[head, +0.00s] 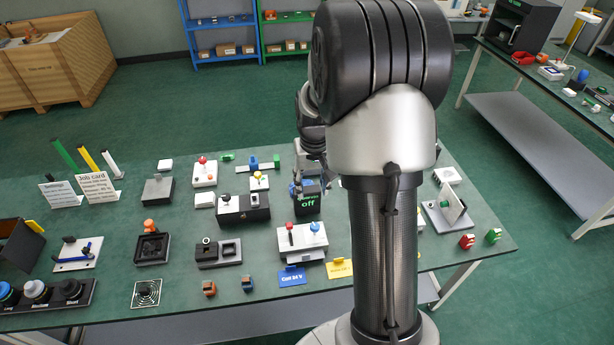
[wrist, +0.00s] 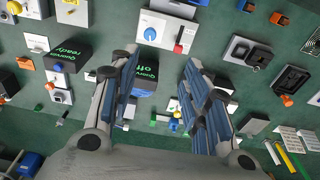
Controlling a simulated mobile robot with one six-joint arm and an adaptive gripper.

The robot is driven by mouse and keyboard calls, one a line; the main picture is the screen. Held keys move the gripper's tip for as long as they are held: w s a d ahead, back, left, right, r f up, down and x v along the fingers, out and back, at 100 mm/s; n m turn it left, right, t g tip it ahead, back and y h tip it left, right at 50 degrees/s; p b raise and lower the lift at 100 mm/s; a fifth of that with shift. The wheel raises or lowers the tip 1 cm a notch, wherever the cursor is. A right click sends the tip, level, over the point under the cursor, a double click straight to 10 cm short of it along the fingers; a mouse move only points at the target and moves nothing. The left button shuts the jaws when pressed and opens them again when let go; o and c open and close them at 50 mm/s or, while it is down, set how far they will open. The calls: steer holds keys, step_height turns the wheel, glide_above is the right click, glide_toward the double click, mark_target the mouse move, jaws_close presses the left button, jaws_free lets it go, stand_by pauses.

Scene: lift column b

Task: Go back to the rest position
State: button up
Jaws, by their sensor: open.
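My gripper (wrist: 160,64) is open, its two blue-padded fingers spread wide with nothing between them in the wrist view. It hangs over the workbench (head: 110,225), pointing down at the devices there. In the head view my arm stands in front of the bench, and the gripper (head: 297,186) shows only in small part beside the black box marked "off" (head: 307,204). The same box shows between the fingers in the wrist view (wrist: 146,80). I cannot tell the exact height of the fingertips above it.
A white box with a red and a blue knob (head: 302,241) stands near the bench front. Black fixtures (head: 152,248) and white signs (head: 98,189) stand to the left. A wooden crate (head: 52,65) and a second table (head: 545,100) stand beyond. Green floor is free between them.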

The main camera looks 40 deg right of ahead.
steer(key=s+a+r+n+t+b, duration=0.1)
steer(key=s+a+r+b, duration=0.1)
steer(key=s+a+r, duration=0.3)
steer(key=s+a+r+n+t+b, duration=0.1)
steer(key=s+a+r+b, duration=0.15)
steer(key=a+r, duration=0.4)
steer(key=s+a+f+n+b, duration=0.1)
steer(key=s+a, duration=0.3)
steer(key=s, duration=0.3)
steer(key=s+a+f+n+t+b, duration=0.1)
steer(key=s+a+b, duration=0.1)
steer(key=s+a, duration=0.3)
steer(key=shift+s+n+t+y+b, duration=0.3)
steer(key=shift+s+n, duration=0.1)
steer(key=shift+s, duration=0.85)
